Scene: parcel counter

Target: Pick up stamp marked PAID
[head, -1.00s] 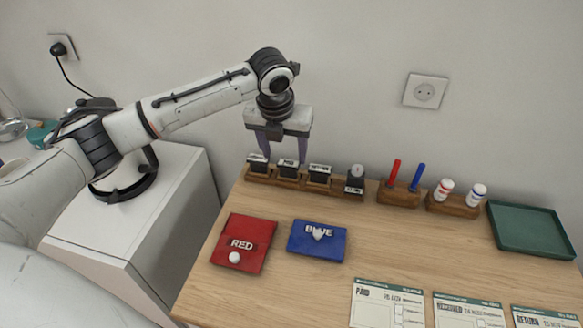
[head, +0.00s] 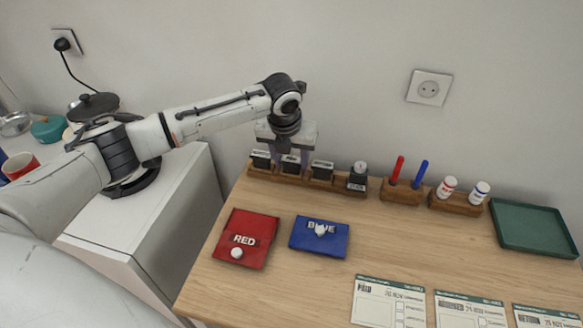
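Several black-topped stamps stand in a wooden rack along the back of the counter. The second from the left (head: 291,163) has a short label that looks like PAID, though the print is small. My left gripper (head: 289,160) is down over this stamp, its grey fingers on either side of it. The finger gap looks narrow, but whether the fingers touch the stamp cannot be told. The stamp still sits in the rack. Neighbouring stamps stand close on the left (head: 260,159) and right (head: 321,170). My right gripper is not in view.
A dater-like stamp (head: 358,177), a red pen (head: 397,169) and blue pen (head: 419,174), and two white bottles (head: 447,186) stand to the right. Red (head: 262,225) and blue (head: 334,247) pads lie in front. A green tray (head: 533,229) is far right. Mid-counter is clear.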

